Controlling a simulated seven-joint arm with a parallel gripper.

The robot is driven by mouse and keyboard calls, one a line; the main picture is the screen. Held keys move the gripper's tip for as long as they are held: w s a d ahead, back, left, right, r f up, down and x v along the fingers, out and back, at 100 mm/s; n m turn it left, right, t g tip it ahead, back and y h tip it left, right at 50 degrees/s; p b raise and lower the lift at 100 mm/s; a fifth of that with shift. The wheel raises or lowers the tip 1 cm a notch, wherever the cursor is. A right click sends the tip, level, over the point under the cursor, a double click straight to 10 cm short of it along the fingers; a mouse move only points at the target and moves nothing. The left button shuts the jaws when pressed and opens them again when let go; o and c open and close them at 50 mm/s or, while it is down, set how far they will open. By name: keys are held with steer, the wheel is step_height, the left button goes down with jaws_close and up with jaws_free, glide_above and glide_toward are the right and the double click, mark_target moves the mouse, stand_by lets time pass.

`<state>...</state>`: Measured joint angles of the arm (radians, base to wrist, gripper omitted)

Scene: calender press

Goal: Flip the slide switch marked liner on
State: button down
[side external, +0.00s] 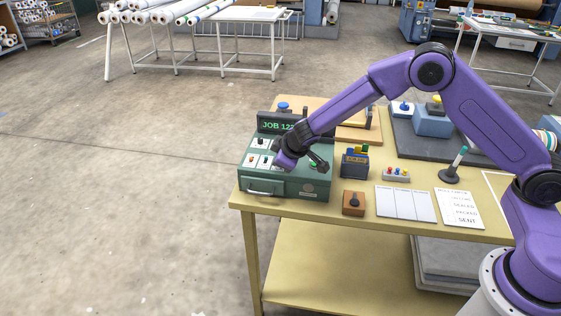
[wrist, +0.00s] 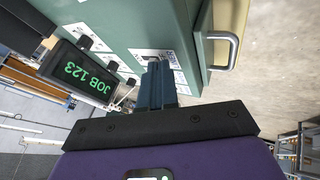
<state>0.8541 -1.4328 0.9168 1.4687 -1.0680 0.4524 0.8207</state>
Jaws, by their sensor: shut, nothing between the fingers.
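A green control box (side external: 283,187) stands at the left end of the table, with white switch plates on its sloped top. In the wrist view its top (wrist: 120,20) fills the upper middle. My gripper (side external: 277,158) is over those plates, and its fingers (wrist: 157,68) are shut with nothing between them. The fingertips are at or just above a white plate (wrist: 147,54) with a small dark slot; I cannot tell whether they touch. The fingers hide part of this plate. No label reading liner is legible, so I cannot tell which switch is the liner one or its position.
A dark display reading JOB 123 (wrist: 85,75) rises behind the plates, near black knobs. A silver handle (side external: 264,192) juts from the box front. A dark blue block (side external: 355,163) and a brown knob box (side external: 353,204) stand to the right.

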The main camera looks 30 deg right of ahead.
mark_target(274, 171)
steer(key=shift+w+d, duration=0.4)
steer(key=shift+w, duration=0.05)
steer(key=s+a, duration=0.3)
steer(key=shift+a, duration=0.1)
steer(key=v, duration=1)
steer(key=s+d+r+n+g, duration=0.1)
steer(key=s+d+g, duration=0.1)
steer(key=s, duration=0.9)
steer(key=s+d+r+n+g, duration=0.2)
steer(key=s+d, duration=0.3)
steer(key=s, duration=0.6)
steer(key=s+d+r+n+g+y, duration=0.1)
steer(key=s+d+r+g, duration=0.1)
steer(key=s, duration=1)
steer(key=shift+d+n+g, duration=0.4)
steer(key=shift+d+g, duration=0.2)
steer(key=shift+d, duration=0.4)
